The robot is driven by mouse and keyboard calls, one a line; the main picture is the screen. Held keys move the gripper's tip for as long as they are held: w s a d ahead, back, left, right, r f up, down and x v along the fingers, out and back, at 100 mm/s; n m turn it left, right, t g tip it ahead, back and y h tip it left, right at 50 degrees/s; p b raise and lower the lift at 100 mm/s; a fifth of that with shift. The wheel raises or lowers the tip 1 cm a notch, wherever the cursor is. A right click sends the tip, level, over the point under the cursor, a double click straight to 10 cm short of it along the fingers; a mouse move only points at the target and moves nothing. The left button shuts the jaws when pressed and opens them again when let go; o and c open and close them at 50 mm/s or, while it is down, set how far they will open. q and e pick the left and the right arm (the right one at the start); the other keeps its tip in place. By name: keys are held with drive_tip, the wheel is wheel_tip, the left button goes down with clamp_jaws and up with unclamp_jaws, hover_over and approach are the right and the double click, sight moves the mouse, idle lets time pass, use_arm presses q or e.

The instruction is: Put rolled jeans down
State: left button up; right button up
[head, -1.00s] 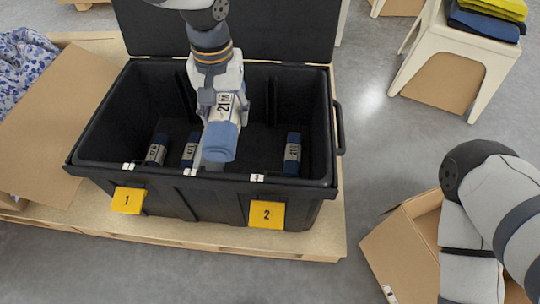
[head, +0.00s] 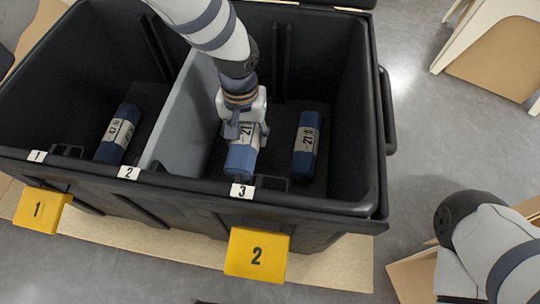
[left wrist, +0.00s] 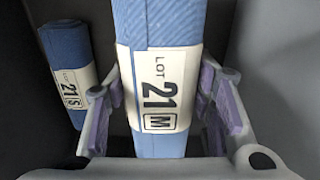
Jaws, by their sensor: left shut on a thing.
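A light blue roll of jeans (head: 241,160) with a white band hangs in my left gripper (head: 243,131), inside the right compartment of the black bin (head: 378,130). In the left wrist view the held roll (left wrist: 156,50) reads "LOT 21 M", and the purple-padded fingers of my left gripper (left wrist: 162,118) are on both sides of it. Whether its lower end touches the bin floor I cannot tell. My right gripper is out of view.
A grey divider (head: 184,118) splits the bin; another dark blue roll (head: 118,134) is left of it. The front rim carries tags 1, 2 and 3. Yellow tabs (head: 257,254) hang in front. A cardboard box (head: 412,276) is at lower right.

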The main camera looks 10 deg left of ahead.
use_arm(q)
wheel_tip(320, 180, down, 10)
drive_tip(key=b, duration=0.4)
drive_tip(key=shift+r, duration=0.15)
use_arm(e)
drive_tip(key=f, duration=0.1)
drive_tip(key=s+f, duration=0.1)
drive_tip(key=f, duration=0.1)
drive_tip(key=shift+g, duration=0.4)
use_arm(q)
drive_tip(key=o, duration=1.5)
drive_tip(key=shift+c, duration=0.2)
wheel_tip(320, 180, up, 12)
drive_tip(key=p, duration=0.4)
drive_tip(key=shift+p, duration=0.4)
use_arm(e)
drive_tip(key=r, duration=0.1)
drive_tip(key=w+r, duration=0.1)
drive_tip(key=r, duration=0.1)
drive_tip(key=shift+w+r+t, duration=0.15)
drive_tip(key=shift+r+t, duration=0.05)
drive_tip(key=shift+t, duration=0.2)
